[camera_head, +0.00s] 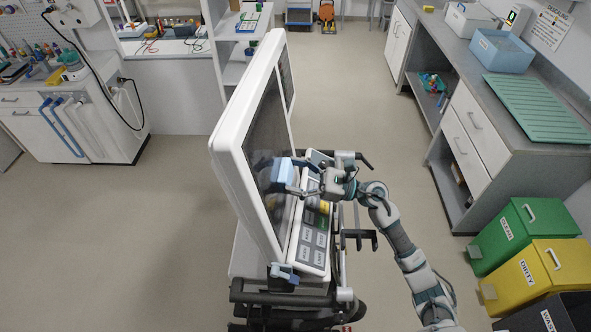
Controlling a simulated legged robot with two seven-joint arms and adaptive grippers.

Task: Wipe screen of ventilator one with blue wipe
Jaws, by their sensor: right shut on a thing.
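A ventilator (230,120) with a white housing stands upright in the middle of the view. Its dark screen (268,125) faces right and is seen at a steep angle. My right gripper (296,182) reaches in from the right and is shut on a light blue wipe (277,175). The wipe is at the lower part of the screen; whether it touches the glass I cannot tell. A control panel (314,240) with labelled keys lies below the screen, under the gripper. My left gripper is not in view.
Rails (357,238) stick out at the ventilator's right side. A grey counter (500,110) with a blue bin (503,52) and green tray (540,108) runs along the right. Green (520,238) and yellow (545,275) bins stand at lower right. Floor (110,240) is clear at left.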

